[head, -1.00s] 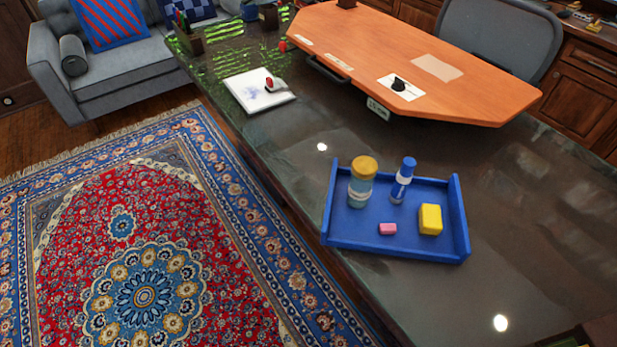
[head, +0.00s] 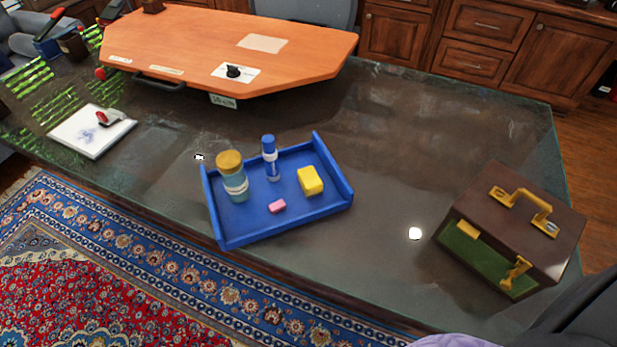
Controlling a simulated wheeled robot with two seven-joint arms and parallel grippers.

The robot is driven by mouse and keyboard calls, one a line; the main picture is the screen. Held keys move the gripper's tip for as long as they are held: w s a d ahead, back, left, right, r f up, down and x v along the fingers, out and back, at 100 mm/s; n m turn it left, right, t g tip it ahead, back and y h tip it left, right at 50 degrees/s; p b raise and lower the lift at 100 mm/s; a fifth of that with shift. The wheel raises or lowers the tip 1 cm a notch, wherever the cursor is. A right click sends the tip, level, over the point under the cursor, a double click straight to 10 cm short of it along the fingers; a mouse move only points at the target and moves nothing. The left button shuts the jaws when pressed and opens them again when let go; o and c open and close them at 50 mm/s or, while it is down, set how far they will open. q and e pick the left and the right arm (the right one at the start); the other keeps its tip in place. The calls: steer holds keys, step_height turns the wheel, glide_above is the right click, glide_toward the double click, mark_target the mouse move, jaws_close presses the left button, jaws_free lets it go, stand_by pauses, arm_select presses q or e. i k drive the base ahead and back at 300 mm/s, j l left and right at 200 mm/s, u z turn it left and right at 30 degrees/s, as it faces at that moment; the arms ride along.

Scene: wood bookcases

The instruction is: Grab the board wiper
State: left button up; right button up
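A small white board (head: 82,138) with blue smudges lies on the dark desk at the left. A red-and-white handled object (head: 111,117), which looks like the board wiper, rests at the board's upper right edge. A yellow block (head: 310,181) sits in a blue tray (head: 290,232) in the middle of the desk. Neither of my grippers shows in the head view, and nothing is seen touching the wiper.
The tray also holds a yellow-lidded jar (head: 232,177), a blue-capped bottle (head: 270,158) and a pink eraser (head: 277,206). A brown case (head: 540,225) stands at the right. An orange board (head: 210,40) lies at the back. Bare desk (head: 400,130) lies between.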

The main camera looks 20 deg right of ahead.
mark_target(311, 184)
steer(key=k+l+z, duration=0.2)
steer(key=l, duration=0.15)
steer(key=k+l+z, duration=0.15)
steer(key=l, duration=0.25)
steer(key=k+l+z, duration=0.2)
steer(key=l, duration=0.2)
steer(key=l+z, duration=0.2)
steer(key=l, duration=0.2)
